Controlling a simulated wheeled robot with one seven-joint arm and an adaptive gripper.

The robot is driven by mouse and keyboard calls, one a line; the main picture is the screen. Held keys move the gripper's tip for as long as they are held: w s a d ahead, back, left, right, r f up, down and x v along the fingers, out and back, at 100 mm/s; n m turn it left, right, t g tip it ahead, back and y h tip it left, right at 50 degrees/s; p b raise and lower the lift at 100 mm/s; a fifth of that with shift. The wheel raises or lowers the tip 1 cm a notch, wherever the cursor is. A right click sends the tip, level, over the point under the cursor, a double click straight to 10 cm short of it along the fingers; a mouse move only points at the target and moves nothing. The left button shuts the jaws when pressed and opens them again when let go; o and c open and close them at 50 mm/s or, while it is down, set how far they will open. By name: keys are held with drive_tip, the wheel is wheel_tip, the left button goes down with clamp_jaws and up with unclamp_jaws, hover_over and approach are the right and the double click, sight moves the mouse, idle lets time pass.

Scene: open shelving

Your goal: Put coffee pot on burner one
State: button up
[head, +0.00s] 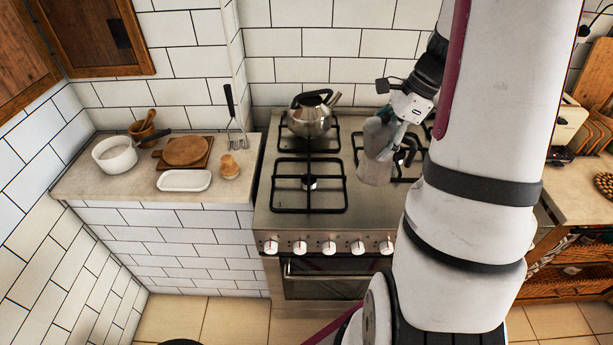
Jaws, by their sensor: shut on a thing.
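A pale grey coffee pot (374,170) with a dark handle on its right is held over the right half of the stove (290,222). My gripper (381,138) is shut on its upper part, coming from the upper right. The pot looks roughly upright. Whether its base touches the right-hand grate or hangs above it, I cannot tell. The front left burner (309,182) is empty. The right burners are partly hidden by the pot and my arm. No label shows which burner is number one.
A steel kettle (311,117) stands on the back left burner. The left counter holds a white saucepan (115,156), a mortar (144,130), round and square boards (184,152), a white tray (184,180) and a small wooden pot (229,168). A tiled wall closes the back.

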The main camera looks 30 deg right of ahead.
drive_tip(key=w+a+f+b, duration=0.2)
drive_tip(key=w+f, duration=0.4)
drive_tip(key=w, duration=0.4)
drive_tip(key=w+a+f+b, duration=0.3)
drive_tip(key=w+a+f, duration=0.2)
drive_tip(key=w, duration=0.5)
drive_tip(key=shift+w+f, duration=0.4)
drive_tip(key=shift+f, duration=0.35)
drive_tip(key=shift+f, duration=0.1)
drive_tip(key=o, duration=1.8)
drive_tip(key=shift+c, duration=0.2)
